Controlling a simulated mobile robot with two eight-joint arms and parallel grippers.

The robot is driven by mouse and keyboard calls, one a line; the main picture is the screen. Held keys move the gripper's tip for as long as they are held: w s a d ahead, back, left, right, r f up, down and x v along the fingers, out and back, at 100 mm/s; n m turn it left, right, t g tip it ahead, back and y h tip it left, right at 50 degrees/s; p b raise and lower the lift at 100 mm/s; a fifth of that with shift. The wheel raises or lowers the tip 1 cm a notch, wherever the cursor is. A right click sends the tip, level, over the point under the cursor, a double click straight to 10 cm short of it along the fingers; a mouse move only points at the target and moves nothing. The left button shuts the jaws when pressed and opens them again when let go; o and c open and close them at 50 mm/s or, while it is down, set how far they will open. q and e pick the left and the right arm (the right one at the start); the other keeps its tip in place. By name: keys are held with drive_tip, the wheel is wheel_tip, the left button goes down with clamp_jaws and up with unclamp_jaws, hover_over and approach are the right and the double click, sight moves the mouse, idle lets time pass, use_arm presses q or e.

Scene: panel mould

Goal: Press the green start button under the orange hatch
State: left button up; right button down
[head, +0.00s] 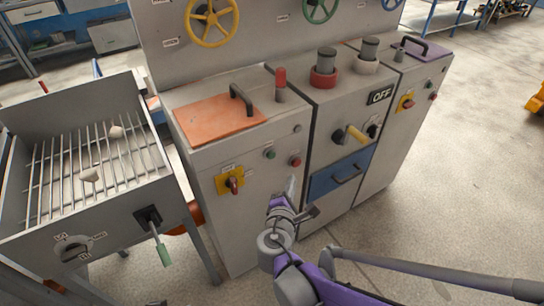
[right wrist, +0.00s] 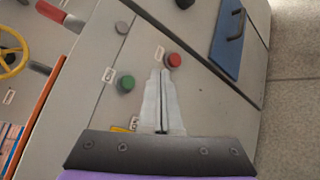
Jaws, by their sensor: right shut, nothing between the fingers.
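The orange hatch (head: 220,118) lies flat and closed, with a black handle, on top of the left cabinet section. The green button (head: 270,154) sits on that section's front panel below the hatch. It also shows in the right wrist view (right wrist: 126,83), left of my fingertips. My right gripper (head: 291,182) is shut and empty, pointing at the panel just below the buttons. In the right wrist view my right gripper (right wrist: 162,72) has its tips between the green and red buttons, nearer the red. I cannot tell if they touch the panel. My left gripper is not in view.
The red button (head: 295,161) is right of the green one. A grey button (head: 297,128) sits above them. A yellow-plated red switch (head: 230,180) is lower left, and a blue drawer (head: 340,173) is on the right. A grated grey bin (head: 75,220) stands left.

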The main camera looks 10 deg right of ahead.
sight(271, 155)
drive_tip(key=w+a, duration=0.2)
drive_tip(key=w, duration=0.5)
drive_tip(key=shift+a+b, duration=0.3)
drive_tip(key=shift+w, duration=0.25)
idle(1.6)
drive_tip(key=shift+w+a, duration=0.15)
drive_tip(key=shift+w, duration=0.1)
drive_tip(key=shift+w+a, duration=0.15)
drive_tip(key=shift+w, duration=0.3)
idle(0.9)
drive_tip(key=shift+s, duration=0.15)
drive_tip(key=shift+s+d, duration=0.3)
drive_tip(key=shift+s, duration=0.4)
